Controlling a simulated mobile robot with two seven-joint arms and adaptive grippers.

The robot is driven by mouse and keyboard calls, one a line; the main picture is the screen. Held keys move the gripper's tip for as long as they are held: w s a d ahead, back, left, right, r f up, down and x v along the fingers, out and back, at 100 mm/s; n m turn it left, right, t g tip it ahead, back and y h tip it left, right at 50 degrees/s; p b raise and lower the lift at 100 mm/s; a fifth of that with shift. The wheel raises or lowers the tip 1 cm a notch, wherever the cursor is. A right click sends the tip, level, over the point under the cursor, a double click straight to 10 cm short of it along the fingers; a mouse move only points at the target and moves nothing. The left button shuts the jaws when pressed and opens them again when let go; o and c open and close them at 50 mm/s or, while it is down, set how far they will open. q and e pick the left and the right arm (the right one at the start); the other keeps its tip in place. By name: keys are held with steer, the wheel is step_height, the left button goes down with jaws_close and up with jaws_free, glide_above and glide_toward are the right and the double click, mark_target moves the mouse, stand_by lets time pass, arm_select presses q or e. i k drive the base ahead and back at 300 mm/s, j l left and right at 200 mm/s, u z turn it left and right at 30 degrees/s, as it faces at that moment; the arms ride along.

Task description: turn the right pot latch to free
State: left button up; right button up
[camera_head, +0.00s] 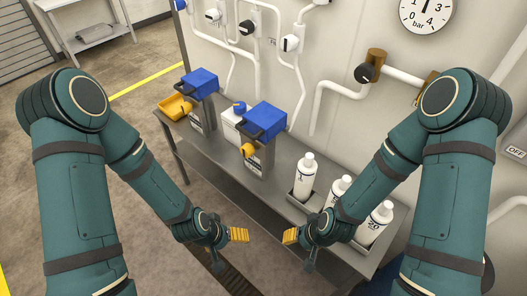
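Two grey pots with blue tops stand on the metal bench. The right pot (262,158) has a blue top (263,120) with a dark handle-like part on its front and a yellow piece (247,150) below it. Which part is the latch, and how it is turned, is too small to tell. The left pot (201,110) stands further back. My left gripper (240,235) and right gripper (290,236) hang in front of the bench, yellow fingers facing each other with a gap between the grippers. Both are clear of the pots. Their finger openings cannot be made out.
A yellow tray (175,107) is at the left pot. A white canister (232,122) with a blue cap stands between the pots. Several white bottles (304,174) stand on the bench's right part, close to my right arm. Pipes and valves (365,73) line the wall behind.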

mark_target(247, 150)
steer(key=j+z, duration=0.2)
steer(key=z, duration=0.2)
steer(key=i+j+z, duration=0.1)
steer(key=j+z, duration=0.15)
steer(key=z, duration=0.15)
steer(key=j+z, duration=0.2)
steer(key=z, duration=0.25)
